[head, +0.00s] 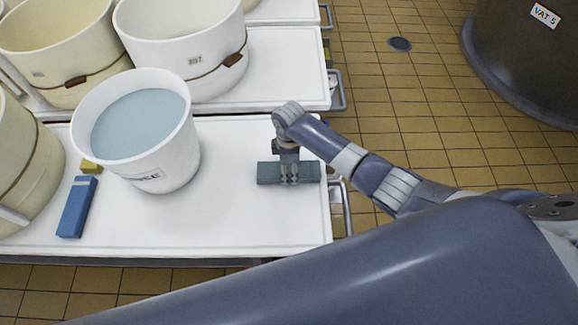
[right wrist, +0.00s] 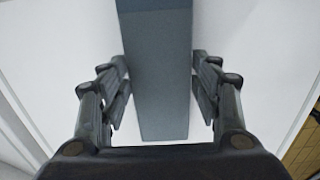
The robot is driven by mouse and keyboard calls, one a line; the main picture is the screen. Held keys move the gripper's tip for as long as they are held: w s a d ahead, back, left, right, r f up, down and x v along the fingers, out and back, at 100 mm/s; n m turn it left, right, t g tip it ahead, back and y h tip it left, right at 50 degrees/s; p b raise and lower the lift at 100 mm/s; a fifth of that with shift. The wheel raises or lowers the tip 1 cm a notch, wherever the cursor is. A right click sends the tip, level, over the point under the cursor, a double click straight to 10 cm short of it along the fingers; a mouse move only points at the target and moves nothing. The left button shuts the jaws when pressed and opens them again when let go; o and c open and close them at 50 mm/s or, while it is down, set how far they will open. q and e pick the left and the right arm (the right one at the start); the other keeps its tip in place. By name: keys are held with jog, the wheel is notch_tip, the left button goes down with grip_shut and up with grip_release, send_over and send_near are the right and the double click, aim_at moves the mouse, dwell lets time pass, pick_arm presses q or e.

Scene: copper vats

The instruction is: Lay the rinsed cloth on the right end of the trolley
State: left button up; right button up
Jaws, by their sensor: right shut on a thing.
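The cloth is a folded grey-blue strip (head: 268,173) over the right end of the white trolley (head: 240,222). My right gripper (head: 289,176) comes down from above and is shut on the middle of the cloth. In the right wrist view the cloth (right wrist: 158,60) runs lengthwise between the two fingers (right wrist: 160,98), with white trolley surface on both sides. I cannot tell whether the cloth touches the trolley top. A white bucket (head: 160,165) with bluish water and a partly readable rinse label stands left of it. My left gripper is not in view.
A blue block (head: 77,207) and a small yellow piece (head: 91,167) lie left of the bucket. Cream tubs (head: 178,45) stand on another white trolley behind. The trolley's right edge has a metal handle (head: 346,205). A dark vat (head: 525,60) stands on the tiled floor.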

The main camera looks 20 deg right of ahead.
aim_at(289, 170)
jog(key=shift+f, duration=0.1)
jog(key=o, duration=1.2)
jog(key=shift+r, duration=0.45)
notch_tip(289, 170, up, 11)
jog(key=p, duration=0.1)
jog(key=shift+r+p, duration=0.2)
jog(key=shift+p, duration=0.1)
